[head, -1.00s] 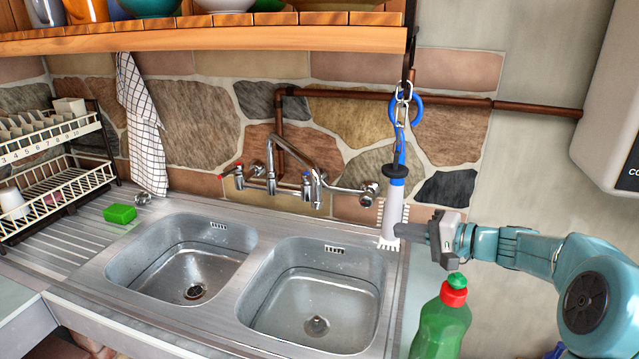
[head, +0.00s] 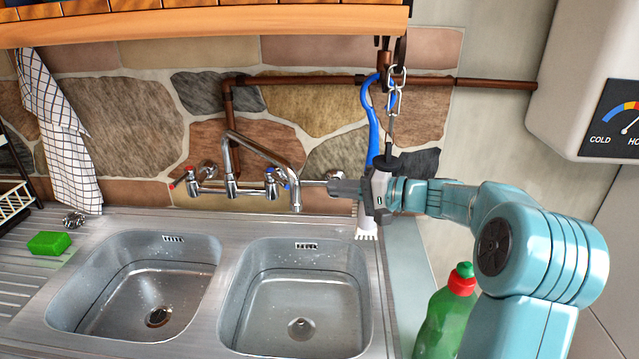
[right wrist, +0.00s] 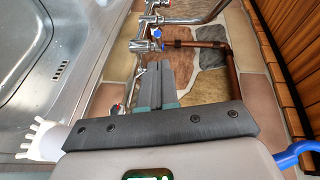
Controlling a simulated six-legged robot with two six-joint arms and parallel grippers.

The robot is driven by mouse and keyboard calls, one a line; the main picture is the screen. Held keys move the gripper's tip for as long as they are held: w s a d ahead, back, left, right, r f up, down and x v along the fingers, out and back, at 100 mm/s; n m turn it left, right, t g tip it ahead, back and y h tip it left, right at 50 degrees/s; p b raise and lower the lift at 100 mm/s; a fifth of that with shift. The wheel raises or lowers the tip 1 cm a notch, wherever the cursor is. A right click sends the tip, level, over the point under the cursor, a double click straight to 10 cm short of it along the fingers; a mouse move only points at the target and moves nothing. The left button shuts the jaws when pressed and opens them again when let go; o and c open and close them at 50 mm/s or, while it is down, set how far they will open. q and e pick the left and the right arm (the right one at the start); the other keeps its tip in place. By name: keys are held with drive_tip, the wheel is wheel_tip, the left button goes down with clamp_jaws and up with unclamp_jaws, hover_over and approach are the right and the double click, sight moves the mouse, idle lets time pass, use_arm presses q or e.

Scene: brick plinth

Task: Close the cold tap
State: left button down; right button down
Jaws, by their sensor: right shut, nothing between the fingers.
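The cold tap (head: 277,180) has a blue mark and sits at the right side of the wall-mounted mixer, above the right basin. It also shows in the right wrist view (right wrist: 155,34), ahead of the fingers. The hot tap (head: 188,178), marked red, is at the mixer's left. My right gripper (head: 332,187) is shut and empty, to the right of the cold tap and pointing left at it, with a gap between. In the right wrist view its fingers (right wrist: 157,68) lie together below the tap. I cannot tell how far the tap is turned. My left gripper is out of view.
A green bottle (head: 445,320) stands at the right. The spout (head: 265,150) crosses above the taps. A shelf (head: 200,25) runs overhead.

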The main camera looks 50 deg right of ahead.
drive_tip(key=p, duration=0.2)
approach(278, 181)
drive_tip(key=x, duration=0.3)
drive_tip(key=shift+s+f, duration=0.1)
drive_tip(key=w+a+b, duration=0.1)
drive_tip(key=a+b, duration=0.5)
drive_tip(key=b, duration=0.4)
drive_tip(key=shift+w, duration=0.35)
idle(0.4)
idle(0.4)
